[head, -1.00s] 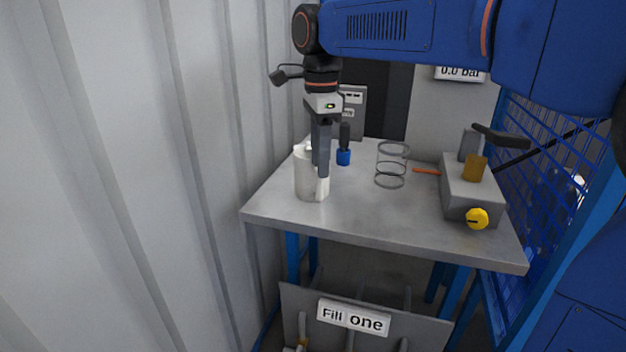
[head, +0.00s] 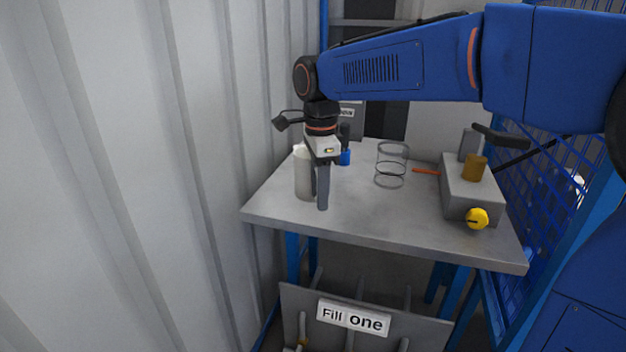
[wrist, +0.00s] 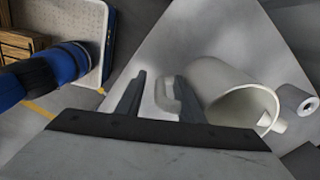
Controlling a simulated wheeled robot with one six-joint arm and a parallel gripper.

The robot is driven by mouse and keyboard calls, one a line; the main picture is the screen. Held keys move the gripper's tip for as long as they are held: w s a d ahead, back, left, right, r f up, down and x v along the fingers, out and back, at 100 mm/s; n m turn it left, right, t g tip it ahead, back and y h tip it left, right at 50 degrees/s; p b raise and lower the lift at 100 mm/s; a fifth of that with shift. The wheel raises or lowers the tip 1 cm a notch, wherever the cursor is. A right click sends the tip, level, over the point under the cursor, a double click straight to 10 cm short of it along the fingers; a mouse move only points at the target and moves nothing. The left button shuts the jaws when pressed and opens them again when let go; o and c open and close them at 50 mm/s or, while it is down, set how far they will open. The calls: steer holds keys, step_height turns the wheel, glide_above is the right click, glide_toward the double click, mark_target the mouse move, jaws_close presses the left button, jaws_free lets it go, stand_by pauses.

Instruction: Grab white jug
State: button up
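The white jug (head: 302,178) stands upright at the left side of the grey table, close to the ribbed wall. In the wrist view the jug (wrist: 213,80) shows its open mouth, and its handle (wrist: 168,96) points toward my gripper. My gripper (head: 322,205) points down at the jug's right side, and its finger hides the handle in the head view. In the wrist view my gripper (wrist: 160,78) is open, with the handle appearing between its two fingers, nearer the right one. I cannot tell whether either finger touches it.
A blue-based dark tool (head: 345,157) stands behind the jug. A grey block with a yellow knob (head: 477,218) sits at the right. The table's front middle is clear.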

steer(key=shift+c, duration=0.3)
jaws_close()
steer(key=shift+r, duration=0.2)
